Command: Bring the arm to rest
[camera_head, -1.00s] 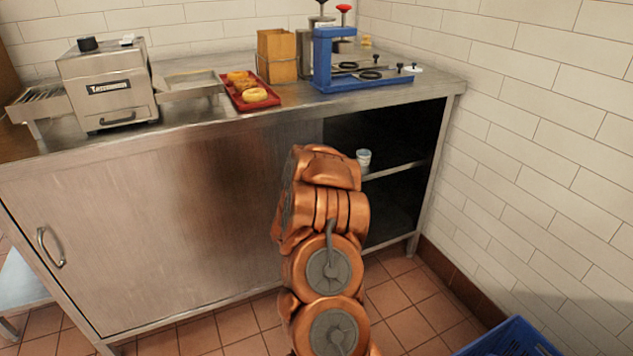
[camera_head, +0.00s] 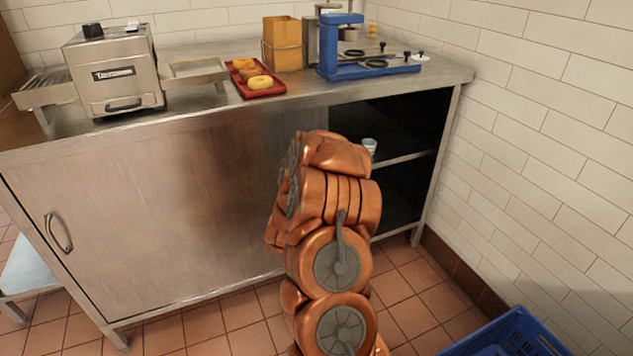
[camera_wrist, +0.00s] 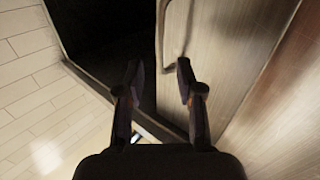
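My copper-coloured arm (camera_head: 330,240) is folded in front of the steel counter cabinet in the head view. My gripper is hidden behind the arm there. In the wrist view my gripper (camera_wrist: 160,80) is open, with two dark fingers apart and nothing between them. Beyond the fingers are a dark cabinet opening and a door panel (camera_wrist: 235,50) with a bar handle (camera_wrist: 180,65). I cannot tell how far the fingers are from the panel.
The steel counter (camera_head: 200,125) carries a toaster (camera_head: 118,75), a red tray (camera_head: 272,92) of bagels and a blue press (camera_head: 365,67). A white cup (camera_head: 369,146) stands on the open cabinet's shelf. A blue crate (camera_head: 500,335) sits at lower right. Tiled walls close the right side.

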